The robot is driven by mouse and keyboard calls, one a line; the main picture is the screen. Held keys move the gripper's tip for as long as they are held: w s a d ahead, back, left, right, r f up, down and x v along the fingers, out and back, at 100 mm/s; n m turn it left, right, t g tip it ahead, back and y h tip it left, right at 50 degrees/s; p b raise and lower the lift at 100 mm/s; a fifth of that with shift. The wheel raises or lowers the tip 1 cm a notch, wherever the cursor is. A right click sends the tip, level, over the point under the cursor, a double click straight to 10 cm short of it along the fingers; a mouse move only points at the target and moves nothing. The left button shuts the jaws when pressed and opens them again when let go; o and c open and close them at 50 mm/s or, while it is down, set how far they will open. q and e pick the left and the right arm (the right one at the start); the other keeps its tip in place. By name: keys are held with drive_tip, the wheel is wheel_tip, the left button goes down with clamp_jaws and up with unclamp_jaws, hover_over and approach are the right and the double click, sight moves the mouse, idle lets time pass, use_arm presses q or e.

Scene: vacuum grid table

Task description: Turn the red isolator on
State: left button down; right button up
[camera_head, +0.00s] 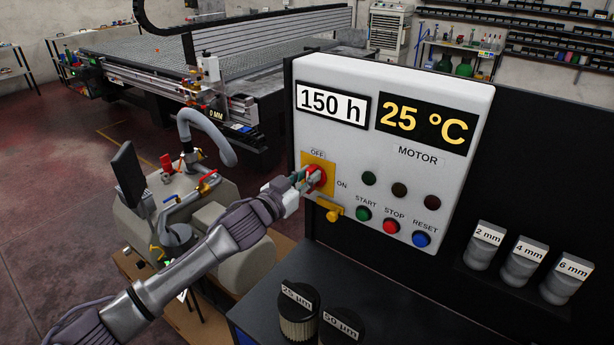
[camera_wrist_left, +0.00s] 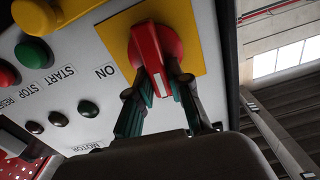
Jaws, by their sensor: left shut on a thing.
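The red isolator (camera_head: 319,173) is a rotary knob on a yellow plate (camera_head: 331,188) on the white control panel. The OFF label is above it and the ON label is to its right in the head view. My left gripper (camera_head: 307,180) is at the knob and partly covers it. In the left wrist view, the two dark green fingers (camera_wrist_left: 158,78) are shut on either side of the red handle (camera_wrist_left: 155,48). The handle's white-marked end points down the picture, not at the ON label. The OFF label is hidden there. My right gripper is not in view.
Green START (camera_head: 363,213), red STOP (camera_head: 391,227) and blue RESET (camera_head: 421,239) buttons and three dark lamps sit to the right. Black-topped cylinders (camera_head: 298,310) stand below the panel. A beige pump unit (camera_head: 150,230) is at left.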

use_arm(q)
drive_tip(key=m, duration=0.4)
drive_tip(key=shift+s+d+f, duration=0.1)
drive_tip(key=shift+s+d, duration=0.05)
drive_tip(key=shift+d, duration=0.1)
drive_tip(key=shift+s+d+f+m+p, duration=0.15)
drive_tip(key=shift+f+m, duration=0.15)
drive_tip(key=shift+m, duration=1.85)
drive_tip(key=shift+s+d+f+m+p, duration=0.1)
drive_tip(key=shift+f+m, duration=0.15)
drive_tip(key=shift+m, duration=1.85)
drive_tip(key=shift+s+d+f+m+p, duration=0.15)
drive_tip(key=shift+f+m, duration=0.15)
drive_tip(key=shift+m, duration=1.85)
drive_tip(key=c, duration=1.1)
unclamp_jaws()
drive_tip(key=shift+w, duration=0.1)
drive_tip(key=shift+a, duration=0.1)
drive_tip(key=v, duration=1.2)
